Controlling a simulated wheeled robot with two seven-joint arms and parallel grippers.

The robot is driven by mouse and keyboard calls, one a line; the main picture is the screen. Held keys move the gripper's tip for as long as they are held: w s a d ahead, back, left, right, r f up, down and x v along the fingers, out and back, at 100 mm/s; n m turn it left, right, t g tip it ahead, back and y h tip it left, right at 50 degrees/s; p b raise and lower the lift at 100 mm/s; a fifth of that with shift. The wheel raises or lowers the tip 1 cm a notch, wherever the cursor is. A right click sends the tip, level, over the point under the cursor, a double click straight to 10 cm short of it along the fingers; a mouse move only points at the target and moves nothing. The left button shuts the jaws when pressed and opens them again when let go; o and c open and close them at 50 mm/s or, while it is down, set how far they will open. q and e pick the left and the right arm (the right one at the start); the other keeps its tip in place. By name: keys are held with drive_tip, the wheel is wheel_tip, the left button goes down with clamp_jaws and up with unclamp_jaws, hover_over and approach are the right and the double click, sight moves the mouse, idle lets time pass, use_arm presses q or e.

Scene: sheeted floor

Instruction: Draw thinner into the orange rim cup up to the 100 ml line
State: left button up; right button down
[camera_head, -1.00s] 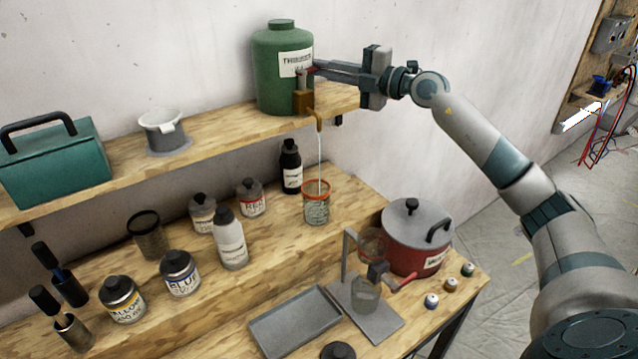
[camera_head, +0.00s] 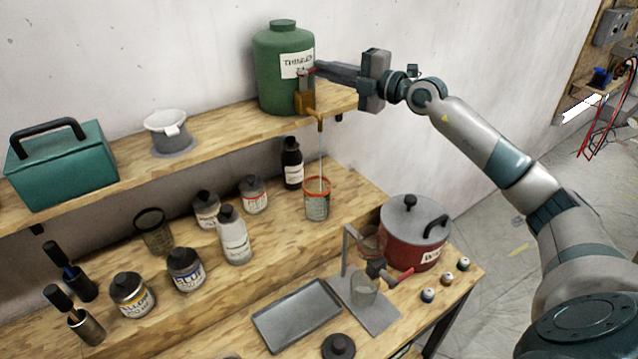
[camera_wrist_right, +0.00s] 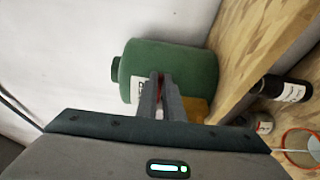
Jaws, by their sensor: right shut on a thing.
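A green thinner drum (camera_head: 283,85) with a white label stands on the upper shelf and has a brass tap (camera_head: 306,103) at its front. The drum shows sideways in the right wrist view (camera_wrist_right: 192,68). My right gripper (camera_head: 312,72) is shut on the tap's red lever, mostly hidden by the fingers; its fingers also show in the right wrist view (camera_wrist_right: 161,92). A thin stream falls from the spout into the orange rim cup (camera_head: 317,205), upright on the lower bench. Its liquid level against the marks is too small to read. My left gripper is not in view.
A black bottle (camera_head: 292,163) stands close behind the cup, left of the stream. Several paint cans and a white bottle (camera_head: 233,235) stand further left. A red pot (camera_head: 415,235), a metal stand (camera_head: 375,305) and a grey tray (camera_head: 297,314) are in front.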

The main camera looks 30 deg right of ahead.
drive_tip(key=shift+a, duration=0.25)
